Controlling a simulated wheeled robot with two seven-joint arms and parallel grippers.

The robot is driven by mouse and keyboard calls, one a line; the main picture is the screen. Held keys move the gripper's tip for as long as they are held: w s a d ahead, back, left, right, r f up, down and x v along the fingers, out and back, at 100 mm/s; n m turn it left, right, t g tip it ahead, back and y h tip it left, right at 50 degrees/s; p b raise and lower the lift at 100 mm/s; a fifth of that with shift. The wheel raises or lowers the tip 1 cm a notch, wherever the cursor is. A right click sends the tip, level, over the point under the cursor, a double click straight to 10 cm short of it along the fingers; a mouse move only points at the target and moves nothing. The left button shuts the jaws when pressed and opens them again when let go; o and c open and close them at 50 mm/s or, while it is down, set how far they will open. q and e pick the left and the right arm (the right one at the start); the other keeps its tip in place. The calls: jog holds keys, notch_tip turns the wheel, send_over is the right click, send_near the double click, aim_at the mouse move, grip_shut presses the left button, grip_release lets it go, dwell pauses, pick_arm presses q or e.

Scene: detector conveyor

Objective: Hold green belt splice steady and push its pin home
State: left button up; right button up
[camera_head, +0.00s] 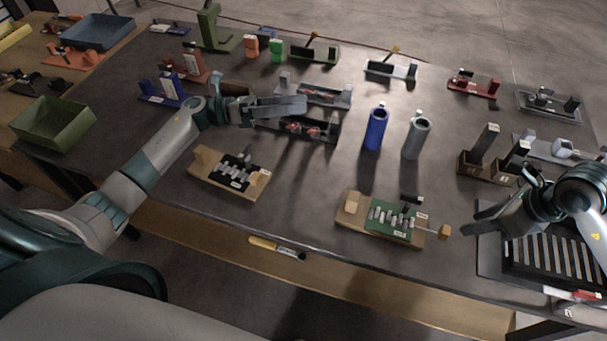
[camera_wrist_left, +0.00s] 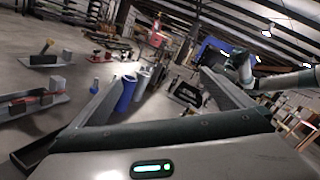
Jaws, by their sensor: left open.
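The green belt splice (camera_head: 388,221) lies on a wooden base between wooden end blocks, near the front edge of the table. Its thin pin sticks out to the right and ends in a wooden knob (camera_head: 445,231). My right gripper (camera_head: 470,219) is just right of the knob, its two fingers apart and nothing seen between them. My left gripper (camera_head: 305,105) is far behind and left of the splice, above a dark tray. In the left wrist view its fingers (camera_wrist_left: 165,98) are spread wide and empty; the splice does not show there.
A similar black splice (camera_head: 238,170) on a wooden base stands left of the green one. A blue cylinder (camera_head: 376,129) and a grey cylinder (camera_head: 416,138) stand behind the green splice. A slatted dark tray (camera_head: 490,262) lies under my right arm. The table between the two splices is clear.

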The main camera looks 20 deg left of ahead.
aim_at(361, 211)
pick_arm(q)
jog(key=s+d+f+m+g+y, duration=0.1)
jog(key=s+d+f+m+g, duration=0.1)
jog(key=s+f+m, duration=0.1)
jog(key=s+d+f+m+g+y, duration=0.1)
jog(key=s+d+f+m+g, duration=0.1)
jog(key=f, duration=0.4)
jog(key=s+d+f+m+g+y, duration=0.1)
jog(key=s+d+f+m+g, duration=0.2)
jog(key=m, duration=0.3)
jog(key=shift+s+f+g, duration=0.4)
jog(key=shift+s+f, duration=0.3)
jog(key=shift+s, duration=0.15)
jog(key=shift+d, duration=0.2)
jog(key=x, duration=1.7)
jog(key=shift+f, duration=0.25)
jog(key=shift+a, duration=0.1)
jog(key=c, duration=1.5)
